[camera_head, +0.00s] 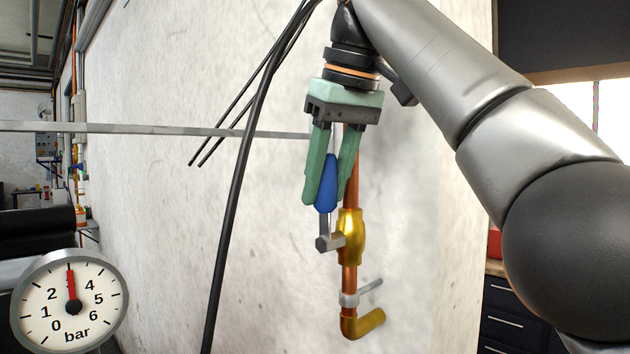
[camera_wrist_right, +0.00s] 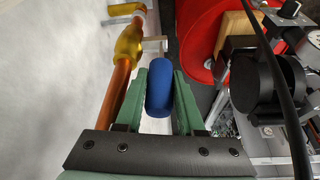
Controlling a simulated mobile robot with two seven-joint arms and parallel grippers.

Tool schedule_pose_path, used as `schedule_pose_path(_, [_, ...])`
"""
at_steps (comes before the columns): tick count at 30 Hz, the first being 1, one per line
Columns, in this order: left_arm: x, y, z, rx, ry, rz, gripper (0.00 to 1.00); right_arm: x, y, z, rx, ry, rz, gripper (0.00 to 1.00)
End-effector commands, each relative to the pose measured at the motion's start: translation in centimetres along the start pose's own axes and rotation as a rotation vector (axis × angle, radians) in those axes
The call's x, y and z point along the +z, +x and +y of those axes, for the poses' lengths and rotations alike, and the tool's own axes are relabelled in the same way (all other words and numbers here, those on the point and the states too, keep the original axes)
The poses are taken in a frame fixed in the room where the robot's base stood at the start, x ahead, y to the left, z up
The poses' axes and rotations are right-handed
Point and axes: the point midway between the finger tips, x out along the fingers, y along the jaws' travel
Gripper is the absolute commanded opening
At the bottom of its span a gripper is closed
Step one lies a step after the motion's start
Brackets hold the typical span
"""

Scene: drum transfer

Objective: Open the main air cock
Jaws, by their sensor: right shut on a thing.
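The main air cock is a brass valve body (camera_head: 351,237) on an upright copper pipe (camera_head: 351,180) along the pale wall. Its grey stem carries a blue handle (camera_head: 327,182), which stands upright, about parallel to the pipe. My right gripper (camera_head: 328,192) comes from above, its green fingers shut on the blue handle, one on either side. The wrist view shows the blue handle (camera_wrist_right: 160,87) between the fingertips, with the brass body (camera_wrist_right: 130,42) beyond it at the upper left. My left gripper is not in view.
A round gauge (camera_head: 70,301) at lower left points to about 3 bar. Black cables (camera_head: 236,190) hang left of the gripper. A grey horizontal bar (camera_head: 150,129) crosses at left. A dark drawer cabinet (camera_head: 505,312) stands at right. A red curved object (camera_wrist_right: 205,40) shows in the wrist view.

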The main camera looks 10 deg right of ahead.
Motion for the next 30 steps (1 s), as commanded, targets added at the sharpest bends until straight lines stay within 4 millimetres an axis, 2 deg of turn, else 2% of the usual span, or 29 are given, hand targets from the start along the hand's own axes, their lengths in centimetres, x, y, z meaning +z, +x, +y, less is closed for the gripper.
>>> schedule_pose_path(1, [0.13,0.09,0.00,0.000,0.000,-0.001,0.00,0.30,0.65,-0.25,-0.006,-0.007,-0.023,0.00])
schedule_pose_path(16, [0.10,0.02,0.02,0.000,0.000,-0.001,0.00,0.34,0.35,-0.08,-0.009,-0.007,-0.021,0.00])
schedule_pose_path(17, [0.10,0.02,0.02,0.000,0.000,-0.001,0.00,0.35,0.34,-0.07,-0.009,-0.007,-0.021,0.41])
schedule_pose_path(24, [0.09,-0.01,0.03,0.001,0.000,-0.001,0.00,0.28,0.09,0.08,-0.007,-0.003,-0.014,0.67])
schedule_pose_path(30, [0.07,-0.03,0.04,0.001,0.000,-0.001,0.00,0.25,-0.03,0.16,-0.005,0.000,-0.010,0.67])
